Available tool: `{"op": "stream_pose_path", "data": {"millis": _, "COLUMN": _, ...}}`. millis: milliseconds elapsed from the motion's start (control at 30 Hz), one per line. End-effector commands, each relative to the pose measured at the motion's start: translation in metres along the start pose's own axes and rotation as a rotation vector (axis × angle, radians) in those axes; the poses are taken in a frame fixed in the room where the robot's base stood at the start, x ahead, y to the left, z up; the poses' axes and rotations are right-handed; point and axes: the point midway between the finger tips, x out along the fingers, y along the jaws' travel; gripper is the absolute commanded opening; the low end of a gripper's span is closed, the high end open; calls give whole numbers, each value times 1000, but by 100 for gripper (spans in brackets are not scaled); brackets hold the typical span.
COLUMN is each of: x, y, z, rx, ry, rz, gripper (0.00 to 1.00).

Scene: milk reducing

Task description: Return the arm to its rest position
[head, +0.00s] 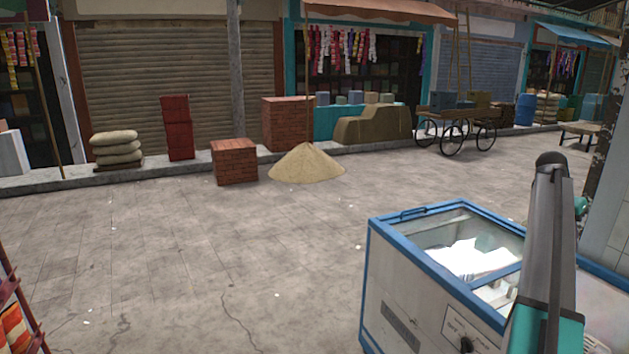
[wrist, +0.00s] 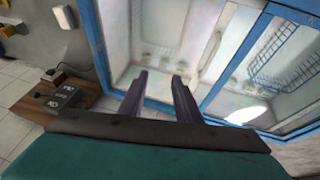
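My gripper (wrist: 160,76) shows in the wrist view with its two dark fingers apart and nothing between them. It is over a blue-rimmed chest freezer (wrist: 92,45) with see-through panels; I cannot tell the height between the fingertips and the freezer. In the head view my arm (head: 549,250) stands upright at the right, in front of the freezer (head: 405,290). My gripper cannot be made out there. The freezer has white contents inside, and the arm hides part of its right side.
A dark box with switches (wrist: 68,97) sits on a brown wooden surface (wrist: 40,95) left of the freezer. Paved ground (head: 200,260) is open to the left. A sand pile (head: 307,165), bricks (head: 234,163) and a cart (head: 456,122) stand farther back.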

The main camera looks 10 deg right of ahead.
Motion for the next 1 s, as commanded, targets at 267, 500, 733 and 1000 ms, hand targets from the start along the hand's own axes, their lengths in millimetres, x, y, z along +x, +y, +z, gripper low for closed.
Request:
{"op": "stream_pose_path", "data": {"millis": 267, "x": 8, "y": -20, "z": 21, "rx": -41, "ry": -6, "rz": -15, "gripper": 30}}
{"op": "stream_pose_path", "data": {"millis": 500, "x": 20, "y": -48, "z": 51, "rx": -101, "ry": -12, "rz": -36, "gripper": 30}}
{"op": "stream_pose_path", "data": {"millis": 733, "x": 37, "y": -87, "z": 102, "rx": -194, "ry": -25, "rz": -69, "gripper": 30}}
{"op": "stream_pose_path", "data": {"millis": 1000, "x": 66, "y": -154, "z": 210, "rx": -379, "ry": -50, "rz": -134, "gripper": 30}}
